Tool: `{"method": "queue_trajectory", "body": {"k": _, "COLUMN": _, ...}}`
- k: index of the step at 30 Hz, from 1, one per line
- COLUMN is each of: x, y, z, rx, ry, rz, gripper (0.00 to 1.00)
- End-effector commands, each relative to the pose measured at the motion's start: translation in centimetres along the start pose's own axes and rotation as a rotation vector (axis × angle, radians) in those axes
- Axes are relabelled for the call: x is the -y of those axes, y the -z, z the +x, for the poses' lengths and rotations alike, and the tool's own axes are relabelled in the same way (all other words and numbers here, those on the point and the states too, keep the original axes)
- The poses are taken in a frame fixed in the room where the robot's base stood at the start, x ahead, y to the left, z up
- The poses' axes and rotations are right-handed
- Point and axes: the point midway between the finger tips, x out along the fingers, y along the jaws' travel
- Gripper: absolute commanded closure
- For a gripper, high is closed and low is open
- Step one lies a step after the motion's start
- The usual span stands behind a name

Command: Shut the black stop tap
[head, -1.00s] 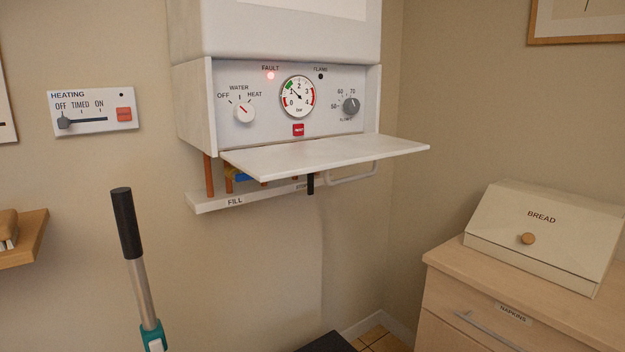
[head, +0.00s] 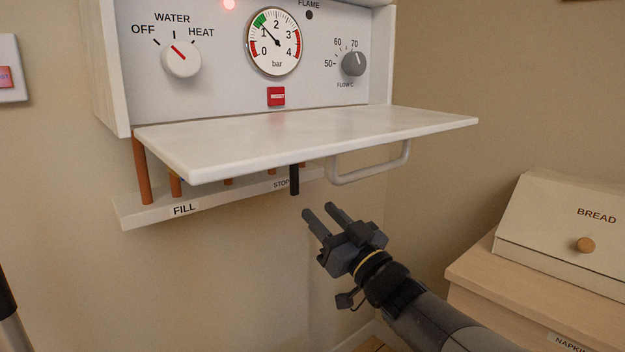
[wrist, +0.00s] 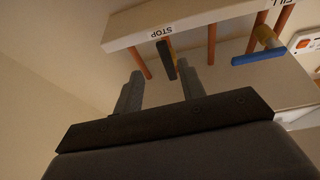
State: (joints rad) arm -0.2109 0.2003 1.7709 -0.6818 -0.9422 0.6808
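The black stop tap (head: 294,180) hangs under the boiler by the STOP label, its lever pointing straight down in the head view. In the wrist view the black lever (wrist: 165,58) shows beneath the STOP label on the pipe rail, beyond my fingertips. My gripper (head: 322,212) is below and slightly right of the tap, its two fingers apart with nothing between them. In the wrist view the open fingers (wrist: 160,82) point toward the tap without visibly touching it. The tap's upper part is hidden by the flap in the head view.
The lowered white flap (head: 300,137) juts out above the tap. A white rail handle (head: 372,167) hangs right of it. The FILL rail (head: 150,212) carries copper pipes; a blue lever (wrist: 258,58) shows by FILL. A bread box (head: 565,235) stands at right.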

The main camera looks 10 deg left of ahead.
Motion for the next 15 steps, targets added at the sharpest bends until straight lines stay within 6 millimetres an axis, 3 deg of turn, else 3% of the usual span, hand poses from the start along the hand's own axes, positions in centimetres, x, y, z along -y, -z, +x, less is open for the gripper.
{"method": "queue_trajectory", "body": {"k": 8, "x": 1.1, "y": 0.5, "z": 1.7, "rx": -0.038, "ry": 0.059, "rz": 0.009, "gripper": 0.62}}
{"method": "queue_trajectory", "body": {"k": 15, "x": 1.2, "y": 0.6, "z": 5.6, "rx": -0.037, "ry": 0.057, "rz": 0.008, "gripper": 0.62}}
